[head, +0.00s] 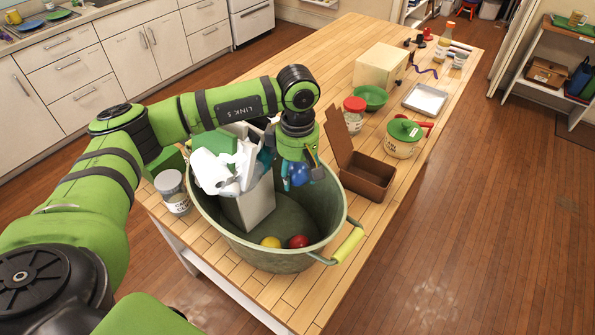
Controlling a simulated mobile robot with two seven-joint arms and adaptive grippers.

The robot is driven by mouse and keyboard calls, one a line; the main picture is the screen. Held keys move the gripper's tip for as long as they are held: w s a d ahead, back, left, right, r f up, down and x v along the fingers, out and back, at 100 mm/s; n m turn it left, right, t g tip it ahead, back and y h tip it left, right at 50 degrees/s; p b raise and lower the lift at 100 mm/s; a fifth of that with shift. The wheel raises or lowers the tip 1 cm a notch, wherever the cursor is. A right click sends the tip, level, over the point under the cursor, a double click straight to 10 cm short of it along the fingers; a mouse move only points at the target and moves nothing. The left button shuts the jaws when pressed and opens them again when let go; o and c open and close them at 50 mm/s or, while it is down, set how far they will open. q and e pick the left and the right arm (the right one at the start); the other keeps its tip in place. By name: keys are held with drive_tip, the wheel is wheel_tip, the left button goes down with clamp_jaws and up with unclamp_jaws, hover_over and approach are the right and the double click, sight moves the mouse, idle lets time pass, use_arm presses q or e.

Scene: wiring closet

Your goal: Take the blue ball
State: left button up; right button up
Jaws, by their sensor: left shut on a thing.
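The blue ball (299,176) is between the fingers of my left gripper (297,179), which is shut on it. The gripper points down and holds the ball over the right part of a large green tub (275,260). Part of the ball is hidden by the fingers. A yellow ball (271,242) and a red ball (298,241) lie in the bottom of the tub. My right gripper is not in view.
A grey bin (250,205) with white crumpled stuff stands in the tub. An open brown box (368,177), a red-lidded jar (354,113), a green-lidded pot (403,138) and a jar (172,190) stand around it. The tabletop's front right is clear.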

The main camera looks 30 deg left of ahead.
sight(298, 164)
use_arm(q)
drive_tip(key=shift+r+b, duration=0.35)
drive_tip(key=shift+r, duration=1.65)
drive_tip(key=shift+r, duration=0.85)
